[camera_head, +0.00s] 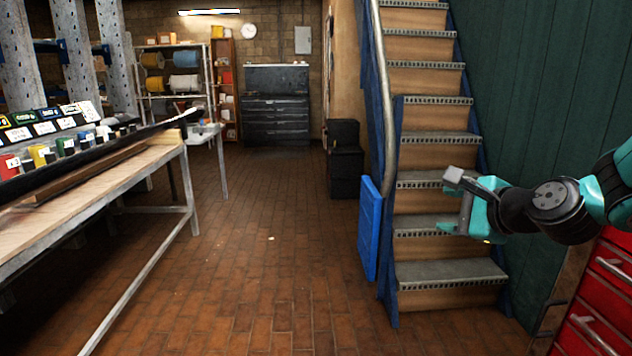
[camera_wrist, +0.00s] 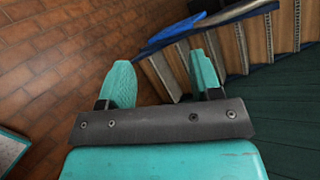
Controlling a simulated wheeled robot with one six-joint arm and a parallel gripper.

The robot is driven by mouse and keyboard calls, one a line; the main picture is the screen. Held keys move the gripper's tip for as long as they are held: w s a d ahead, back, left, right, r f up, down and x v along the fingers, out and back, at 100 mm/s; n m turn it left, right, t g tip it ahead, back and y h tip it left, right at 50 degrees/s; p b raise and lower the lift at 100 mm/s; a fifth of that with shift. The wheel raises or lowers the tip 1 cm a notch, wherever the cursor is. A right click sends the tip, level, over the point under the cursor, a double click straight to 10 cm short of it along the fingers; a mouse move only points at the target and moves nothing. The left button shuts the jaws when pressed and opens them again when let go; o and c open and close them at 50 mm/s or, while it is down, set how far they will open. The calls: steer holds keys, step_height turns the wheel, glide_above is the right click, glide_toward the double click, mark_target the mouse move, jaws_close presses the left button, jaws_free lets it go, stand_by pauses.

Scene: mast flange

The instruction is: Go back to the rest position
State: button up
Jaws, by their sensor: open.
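My gripper (camera_head: 449,205) is held out in the air at the right of the head view, in front of the lower part of the staircase. Its jaws point left and are apart with nothing between them. In the wrist view, the two teal fingers of my gripper (camera_wrist: 162,82) stand apart, with only the floor and stairs beyond them.
The staircase (camera_head: 430,145) with a metal handrail (camera_head: 387,100) rises behind my gripper. A blue panel (camera_head: 370,229) leans at its side. A red tool cabinet (camera_head: 600,295) stands at lower right. A workbench (camera_head: 90,195) fills the left. The brick floor (camera_head: 270,260) between is clear.

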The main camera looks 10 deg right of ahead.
steer(key=s+a+r+n+g+y+p, duration=0.1)
steer(key=s+a+n+g+y, duration=0.15)
steer(key=a+n, duration=0.4)
steer(key=s+a+r+n+g+y+p, duration=0.1)
steer(key=s+a+n+g, duration=0.2)
steer(key=a+n, duration=0.3)
steer(key=s+a+r+n+g+h+p, duration=0.1)
steer(key=s+a+n+g, duration=0.3)
steer(key=s+n, duration=0.4)
steer(key=s+a+r+n+g+h+p, duration=0.1)
steer(key=s+a+n+g+p, duration=0.2)
steer(key=s+n, duration=0.4)
steer(key=shift+s+a+r+n+g, duration=0.35)
steer(key=shift+s+a, duration=0.35)
steer(key=shift+s, duration=0.05)
